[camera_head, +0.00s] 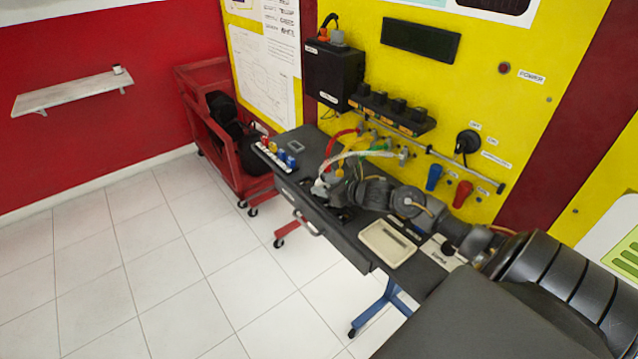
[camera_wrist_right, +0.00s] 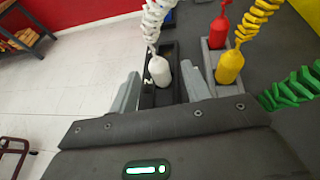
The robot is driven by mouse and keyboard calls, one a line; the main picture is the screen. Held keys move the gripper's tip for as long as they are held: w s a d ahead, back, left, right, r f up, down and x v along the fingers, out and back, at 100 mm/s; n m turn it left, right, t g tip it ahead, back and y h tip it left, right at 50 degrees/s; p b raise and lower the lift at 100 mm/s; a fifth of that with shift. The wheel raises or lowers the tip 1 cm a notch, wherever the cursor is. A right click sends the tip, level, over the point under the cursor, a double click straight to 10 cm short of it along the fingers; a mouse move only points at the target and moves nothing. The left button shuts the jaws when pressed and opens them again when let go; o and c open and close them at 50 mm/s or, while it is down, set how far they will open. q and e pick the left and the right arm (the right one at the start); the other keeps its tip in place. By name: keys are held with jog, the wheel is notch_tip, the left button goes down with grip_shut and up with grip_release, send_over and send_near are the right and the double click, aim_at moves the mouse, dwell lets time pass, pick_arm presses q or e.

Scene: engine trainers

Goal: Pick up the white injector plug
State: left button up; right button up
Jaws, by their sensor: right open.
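The white injector plug (camera_wrist_right: 159,71) hangs on a coiled white cord in the right wrist view, upright over a dark slotted holder (camera_wrist_right: 163,95). My right gripper (camera_wrist_right: 160,76) is open, with one grey finger on each side of the plug and gaps visible on both sides. I cannot tell whether the plug's lower end sits in the holder. In the head view the right gripper (camera_head: 334,192) is over the dark bench, by the white cord's end, where the plug is small and partly hidden. My left gripper is not in view.
A red plug (camera_wrist_right: 219,32) and a yellow plug (camera_wrist_right: 230,66) stand close right of the white one, with a green coiled cord (camera_wrist_right: 288,90) beyond. A red cart (camera_head: 225,150) stands behind; the floor left is clear.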

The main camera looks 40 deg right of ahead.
jog(key=shift+w+a+f, duration=0.1)
jog(key=shift+w+f, duration=0.2)
jog(key=shift+w, duration=0.35)
grip_shut()
jog(key=shift+r, duration=0.1)
